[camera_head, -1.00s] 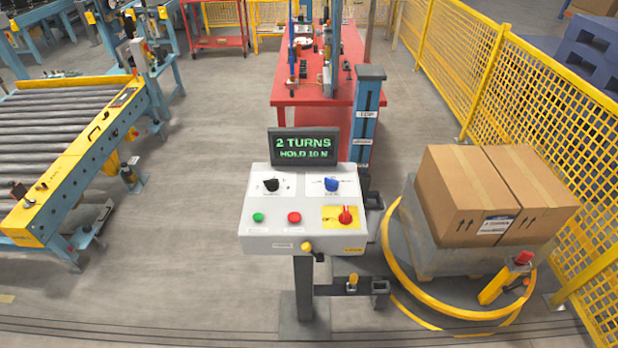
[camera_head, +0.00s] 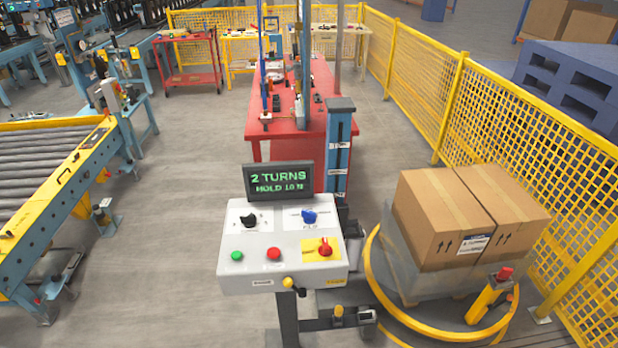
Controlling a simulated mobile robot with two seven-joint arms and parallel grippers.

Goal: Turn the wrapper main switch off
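The wrapper control box (camera_head: 283,262) stands on a dark post in the lower middle of the head view. Its red main switch (camera_head: 325,248) sits on a yellow plate at the right of the panel. The panel also has a black knob (camera_head: 248,219), a blue knob (camera_head: 309,215), a green button (camera_head: 237,255) and a red button (camera_head: 273,253). The screen (camera_head: 279,181) above reads "2 TURNS" and "HOLD 10 N", the last part blurred. The switch's position label is too small to read. Neither of my grippers is in view.
Two cartons (camera_head: 450,217) stand on the wrapper turntable inside a yellow ring (camera_head: 428,329) at right. A yellow mesh fence (camera_head: 530,130) runs behind. A roller conveyor (camera_head: 50,190) is at left. A red table (camera_head: 290,110) stands behind the box. The floor left of the box is clear.

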